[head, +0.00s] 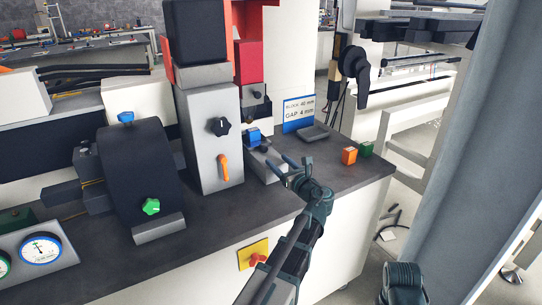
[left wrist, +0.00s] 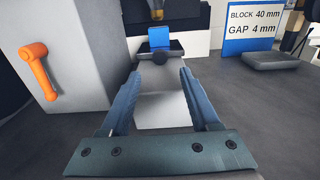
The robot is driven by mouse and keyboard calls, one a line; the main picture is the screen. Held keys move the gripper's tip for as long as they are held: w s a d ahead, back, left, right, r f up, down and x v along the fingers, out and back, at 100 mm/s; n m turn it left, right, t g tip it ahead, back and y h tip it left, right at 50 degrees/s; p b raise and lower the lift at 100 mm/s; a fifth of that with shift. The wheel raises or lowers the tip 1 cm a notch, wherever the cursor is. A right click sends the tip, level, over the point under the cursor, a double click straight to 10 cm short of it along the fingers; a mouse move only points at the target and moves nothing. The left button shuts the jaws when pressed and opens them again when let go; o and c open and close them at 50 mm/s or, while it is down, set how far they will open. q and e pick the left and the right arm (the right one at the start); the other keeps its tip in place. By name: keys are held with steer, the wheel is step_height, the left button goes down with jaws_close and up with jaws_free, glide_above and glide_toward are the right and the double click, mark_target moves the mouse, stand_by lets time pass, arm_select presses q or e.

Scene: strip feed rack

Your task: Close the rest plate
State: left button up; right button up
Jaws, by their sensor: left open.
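My left gripper (head: 288,164) is open and empty above the dark bench top. In the left wrist view its two fingers (left wrist: 160,76) point at a low grey block with a small blue block (left wrist: 160,38) and a dark bar or knob (left wrist: 162,55) at its far end. The blue block also shows in the head view (head: 253,137), just beyond the fingers. A flat dark grey plate (head: 313,133) lies in front of the sign; it also shows in the wrist view (left wrist: 270,61). Which part is the rest plate I cannot tell.
A tall grey housing with an orange lever (head: 223,168) and a black knob (head: 218,126) stands left of the gripper. A sign (head: 298,113) stands behind. Small orange (head: 349,155) and green (head: 366,149) blocks sit near the right edge. The bench front has clear room.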

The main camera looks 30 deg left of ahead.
arm_select(q)
steer(key=v, duration=0.5)
steer(key=shift+d, duration=0.1)
steer(key=shift+c, duration=0.6)
steer(key=r+p, duration=0.1)
steer(key=p, duration=0.1)
steer(key=s+r+h+p, duration=0.1)
steer(key=p, duration=0.2)
steer(key=s+r+h+p, duration=0.1)
steer(key=p, duration=0.2)
steer(key=shift+s+d+r+g, duration=0.25)
steer(key=shift+d+r+g, duration=0.05)
steer(key=shift+g, duration=0.1)
jaws_close()
steer(key=shift+s+d+f+m+h+p, duration=0.2)
steer(key=shift+m+h+p, duration=0.1)
steer(key=shift+h+p, duration=0.3)
